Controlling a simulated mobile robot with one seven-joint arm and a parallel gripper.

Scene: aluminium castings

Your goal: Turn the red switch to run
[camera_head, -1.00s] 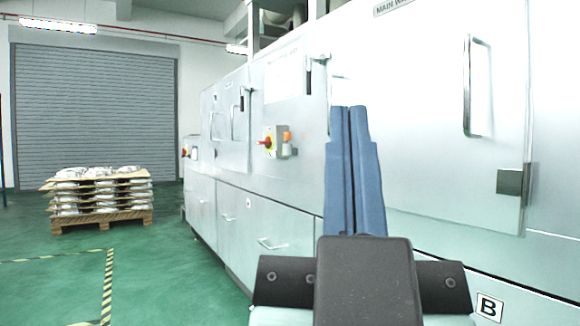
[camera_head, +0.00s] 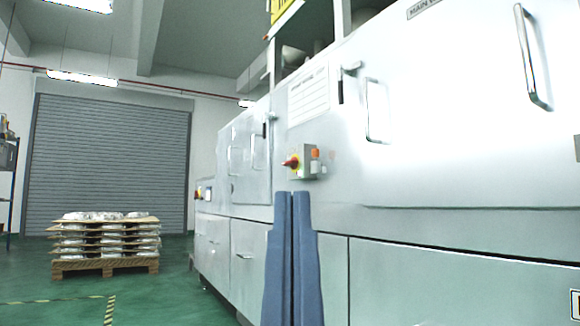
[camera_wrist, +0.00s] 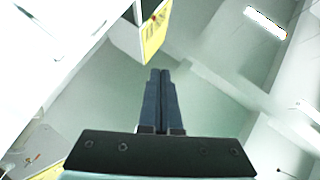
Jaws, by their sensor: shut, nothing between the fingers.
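My gripper (camera_head: 292,196) shows in the head view as two blue fingers pointing up, shut and empty. Its tips appear just below the switch box in the picture; how far apart they are in depth I cannot tell. In the wrist view the shut fingers (camera_wrist: 160,72) point toward the ceiling, and the switch cannot be made out there.
The white machine (camera_head: 420,180) fills the right side, with door handles (camera_head: 532,55) standing out from it. A pallet of stacked castings (camera_head: 105,262) stands on the green floor at left, before a grey roller shutter (camera_head: 108,160). A yellow sign (camera_wrist: 155,35) hangs overhead.

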